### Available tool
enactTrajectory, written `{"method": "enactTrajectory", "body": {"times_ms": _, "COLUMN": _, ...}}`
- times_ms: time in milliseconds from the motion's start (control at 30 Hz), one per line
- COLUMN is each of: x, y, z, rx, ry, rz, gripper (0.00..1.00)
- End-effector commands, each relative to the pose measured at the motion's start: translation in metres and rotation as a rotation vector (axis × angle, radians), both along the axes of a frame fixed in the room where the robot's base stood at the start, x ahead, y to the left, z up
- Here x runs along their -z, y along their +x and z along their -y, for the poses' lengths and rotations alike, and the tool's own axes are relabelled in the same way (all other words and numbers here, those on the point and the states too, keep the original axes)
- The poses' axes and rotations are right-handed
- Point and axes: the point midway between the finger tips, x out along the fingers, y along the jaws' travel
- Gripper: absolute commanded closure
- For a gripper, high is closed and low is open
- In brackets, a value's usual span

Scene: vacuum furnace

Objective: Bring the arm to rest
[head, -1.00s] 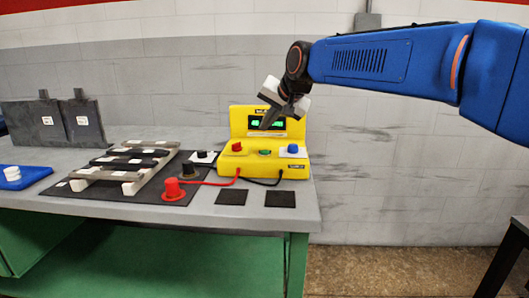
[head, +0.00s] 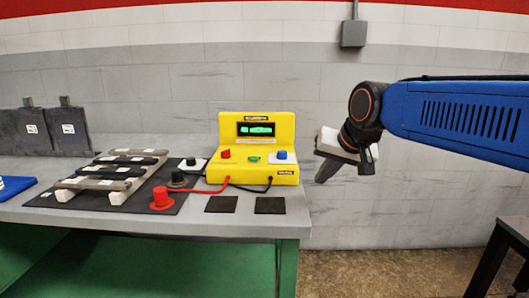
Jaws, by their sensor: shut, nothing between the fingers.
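My gripper (head: 322,180) hangs at the end of my blue arm, in the air just past the right end of the grey bench (head: 150,224). Its fingers are shut with nothing in them and point down and to the left. It is apart from the bench and from the yellow meter (head: 208,172), which stands to its left with a lit green display.
Two black pads (head: 222,204) lie in front of the meter. A dark table (head: 515,226) stands at lower right. Floor between is clear.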

Motion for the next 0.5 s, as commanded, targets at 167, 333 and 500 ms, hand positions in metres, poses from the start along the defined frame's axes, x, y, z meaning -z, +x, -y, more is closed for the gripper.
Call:
{"method": "enactTrajectory", "body": {"times_ms": 167, "x": 0.041, "y": -0.064, "z": 0.051, "rx": -0.004, "ry": -0.080, "rz": -0.032, "gripper": 1.00}}
{"method": "enactTrajectory", "body": {"times_ms": 333, "x": 0.086, "y": -0.125, "z": 0.089, "rx": -0.016, "ry": -0.153, "rz": -0.072, "gripper": 1.00}}
{"method": "enactTrajectory", "body": {"times_ms": 500, "x": 0.134, "y": -0.184, "z": 0.118, "rx": -0.031, "ry": -0.217, "rz": -0.118, "gripper": 1.00}}
